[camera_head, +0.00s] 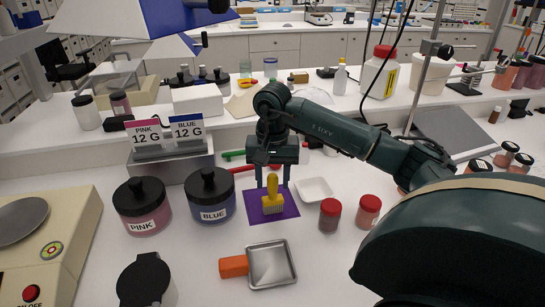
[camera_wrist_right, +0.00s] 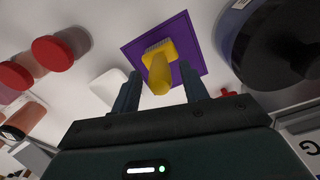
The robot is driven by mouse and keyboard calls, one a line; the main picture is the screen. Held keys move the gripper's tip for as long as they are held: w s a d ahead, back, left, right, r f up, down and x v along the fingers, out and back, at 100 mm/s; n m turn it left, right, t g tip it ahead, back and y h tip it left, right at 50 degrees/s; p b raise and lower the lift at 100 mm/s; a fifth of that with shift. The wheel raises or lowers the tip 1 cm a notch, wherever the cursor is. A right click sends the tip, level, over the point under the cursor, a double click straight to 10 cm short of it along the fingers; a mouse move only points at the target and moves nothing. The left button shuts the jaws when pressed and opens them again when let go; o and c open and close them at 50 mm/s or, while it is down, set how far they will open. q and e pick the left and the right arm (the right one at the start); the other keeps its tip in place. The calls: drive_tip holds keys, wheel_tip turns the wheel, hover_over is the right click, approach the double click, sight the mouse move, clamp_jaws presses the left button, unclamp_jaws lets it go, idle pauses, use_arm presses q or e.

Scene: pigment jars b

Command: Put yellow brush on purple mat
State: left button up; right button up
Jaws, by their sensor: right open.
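The yellow brush (camera_head: 272,197) is over the purple mat (camera_head: 288,206), with its bristle end toward the front and its handle up between the fingers of my right gripper (camera_head: 272,180). In the right wrist view the brush (camera_wrist_right: 157,68) shows against the purple mat (camera_wrist_right: 185,38), bristles resting on or just above it; I cannot tell which. My right gripper (camera_wrist_right: 160,97) is open, with a finger on each side of the handle and gaps visible. My left gripper is not in view.
The pink jar (camera_head: 142,207) and blue jar (camera_head: 210,196) stand left of the mat. A white dish (camera_head: 314,190) and red-lidded jars (camera_head: 330,214) are to the right. A metal pan with an orange handle (camera_head: 271,265) lies in front. A scale (camera_head: 40,240) is at far left.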

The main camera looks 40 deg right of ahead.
wheel_tip(320, 180, up, 9)
drive_tip(key=shift+s+f, duration=0.1)
idle(0.7)
